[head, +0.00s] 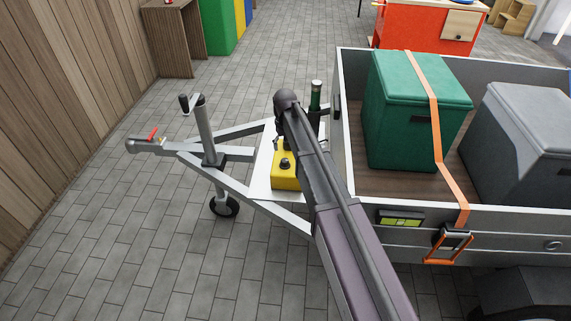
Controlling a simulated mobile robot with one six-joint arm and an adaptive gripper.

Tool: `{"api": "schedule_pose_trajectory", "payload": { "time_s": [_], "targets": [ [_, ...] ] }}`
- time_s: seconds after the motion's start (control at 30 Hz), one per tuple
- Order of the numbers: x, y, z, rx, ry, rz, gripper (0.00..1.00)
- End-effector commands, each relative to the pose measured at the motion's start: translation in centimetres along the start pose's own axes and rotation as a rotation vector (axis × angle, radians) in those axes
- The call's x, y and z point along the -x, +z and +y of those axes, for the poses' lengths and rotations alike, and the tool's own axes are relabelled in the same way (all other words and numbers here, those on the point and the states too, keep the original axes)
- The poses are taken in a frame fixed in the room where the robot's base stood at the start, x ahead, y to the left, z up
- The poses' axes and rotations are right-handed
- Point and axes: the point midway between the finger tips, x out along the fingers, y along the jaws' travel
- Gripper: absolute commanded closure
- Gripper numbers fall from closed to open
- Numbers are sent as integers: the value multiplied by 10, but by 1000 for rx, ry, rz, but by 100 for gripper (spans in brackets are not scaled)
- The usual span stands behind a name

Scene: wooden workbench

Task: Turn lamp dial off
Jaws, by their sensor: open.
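A yellow box (284,179) sits on a pale plate (261,176) on the trailer's drawbar. A dark round knob (285,163), which may be the lamp dial, is on its top. I cannot read its setting or tell whether a lamp is lit. My dark arm reaches up from the bottom of the head view, over the right side of the box and plate, and hides part of them.
The trailer bed (404,190) holds a green strapped crate (405,110) and a grey crate (515,125). A dark green cylinder (316,97) stands just right of my arm. A jockey-wheel post (206,130) stands left. Paved floor on the left is clear.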

Motion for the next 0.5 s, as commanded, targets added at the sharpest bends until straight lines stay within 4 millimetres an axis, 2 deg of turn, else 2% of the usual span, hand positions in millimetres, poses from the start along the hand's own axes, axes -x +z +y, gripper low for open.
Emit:
{"api": "schedule_pose_trajectory", "payload": {
  "time_s": [0.03,0.5],
  "targets": [
    [-8,0,0,0,0,0,19],
    [-44,0,0,1,0,0,19]
  ]
}}
